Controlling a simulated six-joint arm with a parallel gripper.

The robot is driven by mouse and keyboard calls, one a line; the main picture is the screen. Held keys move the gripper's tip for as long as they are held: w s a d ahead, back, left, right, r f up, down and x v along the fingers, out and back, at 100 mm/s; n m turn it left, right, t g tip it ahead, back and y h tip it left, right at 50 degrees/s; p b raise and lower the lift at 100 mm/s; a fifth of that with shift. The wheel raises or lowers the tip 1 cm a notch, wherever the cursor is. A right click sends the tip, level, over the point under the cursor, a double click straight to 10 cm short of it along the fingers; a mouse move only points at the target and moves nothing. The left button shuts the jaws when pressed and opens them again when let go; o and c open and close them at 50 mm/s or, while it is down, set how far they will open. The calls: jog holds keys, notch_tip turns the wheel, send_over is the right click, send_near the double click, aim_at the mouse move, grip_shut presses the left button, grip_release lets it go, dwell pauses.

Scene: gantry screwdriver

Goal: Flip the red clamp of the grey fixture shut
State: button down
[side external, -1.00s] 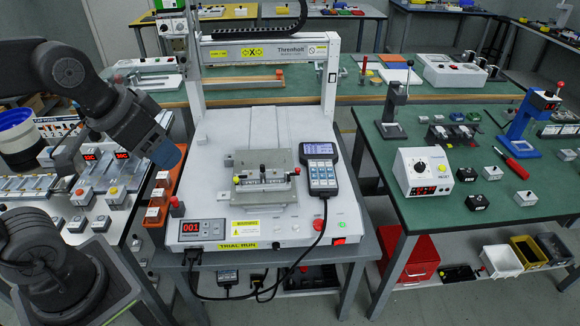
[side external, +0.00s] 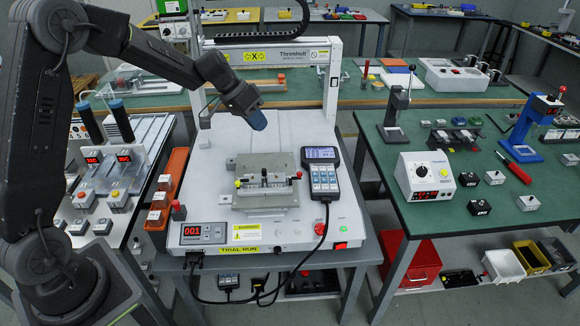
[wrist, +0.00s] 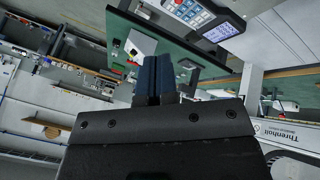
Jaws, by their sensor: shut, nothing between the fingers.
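The grey fixture (side external: 265,197) sits on the white machine's bed, with a yellow knob at its left end and a dark knob near the middle. A small red part (side external: 299,175) shows at its right end; it may be the clamp, but it is too small to tell its position. My gripper (side external: 257,121) hangs above and behind the fixture, clear of it. In the wrist view its blue fingers (wrist: 156,78) are together with nothing between them. I cannot make out the fixture in the wrist view.
A keypad pendant (side external: 322,172) stands just right of the fixture, with its cable running down the front. The gantry's right post (side external: 333,85) and crossbeam rise behind. A red-topped post (side external: 178,210) stands at the bed's left edge. The bed behind the fixture is clear.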

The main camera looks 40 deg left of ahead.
aim_at(296, 178)
jog(key=w+a+f, duration=0.5)
jog(key=f, duration=0.5)
jog(key=shift+a+f+t+h, duration=0.15)
jog(key=shift+a+t+h, duration=0.15)
jog(key=shift+a+h, duration=0.1)
jog(key=x, duration=1)
jog(key=shift+w+d+f, duration=0.1)
jog(key=shift+d+f, duration=0.05)
jog(key=shift+d, duration=1.9)
